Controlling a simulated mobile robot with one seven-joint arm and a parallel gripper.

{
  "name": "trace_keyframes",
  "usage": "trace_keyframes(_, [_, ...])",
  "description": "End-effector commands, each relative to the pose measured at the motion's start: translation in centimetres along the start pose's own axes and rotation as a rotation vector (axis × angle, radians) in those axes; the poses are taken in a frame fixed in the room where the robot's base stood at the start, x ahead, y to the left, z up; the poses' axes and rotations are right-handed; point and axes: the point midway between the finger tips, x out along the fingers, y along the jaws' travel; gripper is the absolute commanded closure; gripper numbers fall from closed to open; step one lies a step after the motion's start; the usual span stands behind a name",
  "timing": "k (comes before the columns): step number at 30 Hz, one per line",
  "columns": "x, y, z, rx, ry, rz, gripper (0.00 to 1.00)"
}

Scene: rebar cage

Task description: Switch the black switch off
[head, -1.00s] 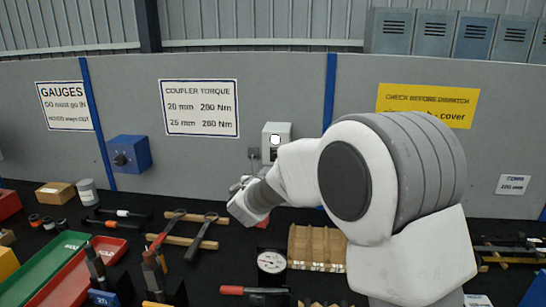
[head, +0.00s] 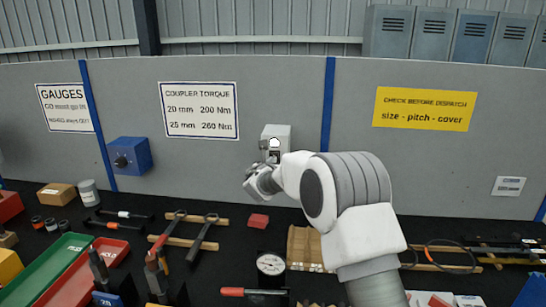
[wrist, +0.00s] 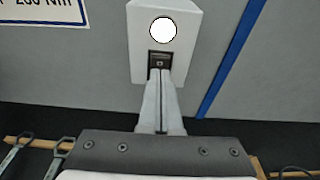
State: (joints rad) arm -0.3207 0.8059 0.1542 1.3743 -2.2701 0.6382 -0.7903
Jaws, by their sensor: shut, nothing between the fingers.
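A pale grey box (head: 279,132) is mounted on the grey wall panel, left of a blue strip. In the wrist view the box (wrist: 185,22) has a bright white round disc (wrist: 163,31) with a small black switch (wrist: 160,60) below it. My gripper (wrist: 159,75) is shut and empty, its fingertips at the lower edge of the switch; I cannot tell whether they touch it. In the head view my gripper (head: 270,160) is just in front of the box's lower part, and the switch is hard to make out there.
A blue box with a black knob (head: 121,160) is on the wall to the left. The wall around the grey box is clear.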

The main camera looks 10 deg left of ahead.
Motion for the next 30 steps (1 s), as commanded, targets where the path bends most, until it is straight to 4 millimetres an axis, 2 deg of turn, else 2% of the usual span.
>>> trace_keyframes(6, [1.1, 0.0, 0.4, 0.000, 0.001, 0.000, 1.00])
trace_keyframes(30, [1.8, 0.0, 0.7, 0.001, 0.004, -0.001, 1.00])
